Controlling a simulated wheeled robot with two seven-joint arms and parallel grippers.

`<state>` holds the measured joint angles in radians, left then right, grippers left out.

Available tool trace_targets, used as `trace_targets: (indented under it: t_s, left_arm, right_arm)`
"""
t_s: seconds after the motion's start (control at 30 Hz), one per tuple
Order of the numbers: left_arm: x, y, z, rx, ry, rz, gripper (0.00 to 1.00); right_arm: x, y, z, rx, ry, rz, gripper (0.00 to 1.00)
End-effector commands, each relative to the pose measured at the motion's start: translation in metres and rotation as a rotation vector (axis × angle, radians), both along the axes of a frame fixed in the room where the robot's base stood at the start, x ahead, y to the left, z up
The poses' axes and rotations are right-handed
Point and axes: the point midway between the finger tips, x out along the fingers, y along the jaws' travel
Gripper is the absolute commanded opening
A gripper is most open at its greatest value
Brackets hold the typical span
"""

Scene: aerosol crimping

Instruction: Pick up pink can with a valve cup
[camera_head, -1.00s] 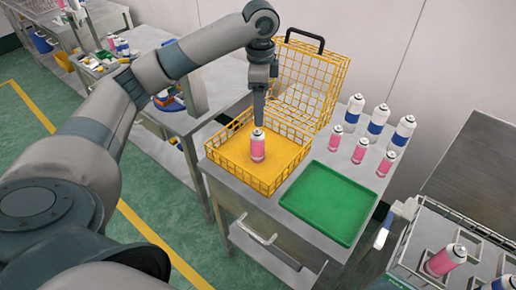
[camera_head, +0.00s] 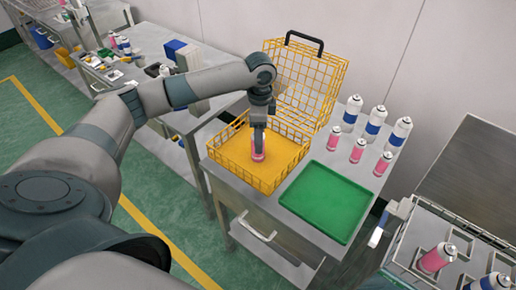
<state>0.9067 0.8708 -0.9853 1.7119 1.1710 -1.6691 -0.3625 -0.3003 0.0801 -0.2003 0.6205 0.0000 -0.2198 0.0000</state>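A pink can (camera_head: 258,153) with a pale top stands in the yellow wire basket (camera_head: 228,168). My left gripper (camera_head: 259,140) points straight down over it, with its fingers at the can's upper part and hiding the top. Whether the fingers are closed on the can is too small to tell. Several more small pink cans, such as this one (camera_head: 357,150), stand on the steel table at the right of the basket.
A green tray (camera_head: 325,203) lies empty in front of the basket. Blue-and-white cans (camera_head: 374,122) stand behind the small pink cans. A steel rack (camera_head: 408,262) at lower right holds a larger pink can (camera_head: 437,258) and a blue can. The basket's lid (camera_head: 310,85) stands open behind.

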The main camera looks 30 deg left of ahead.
Motion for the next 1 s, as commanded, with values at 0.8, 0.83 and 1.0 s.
trace_targets:
  t_s: [0.8, 0.83, 1.0]
  left_arm:
    - [-0.003, 0.003, -0.052, 0.0, -0.001, 0.0, 0.56]
    - [-0.003, 0.003, -0.052, 0.0, -0.001, 0.0, 0.56]
    - [-0.003, 0.003, -0.052, 0.0, -0.001, 0.0, 0.56]
  right_arm:
    - [-0.001, -0.002, 0.028, -0.001, 0.001, 0.0, 0.31]
    - [-0.001, -0.001, 0.028, -0.001, 0.001, 0.0, 0.31]
    - [-0.001, -0.001, 0.027, 0.0, 0.001, 0.0, 0.31]
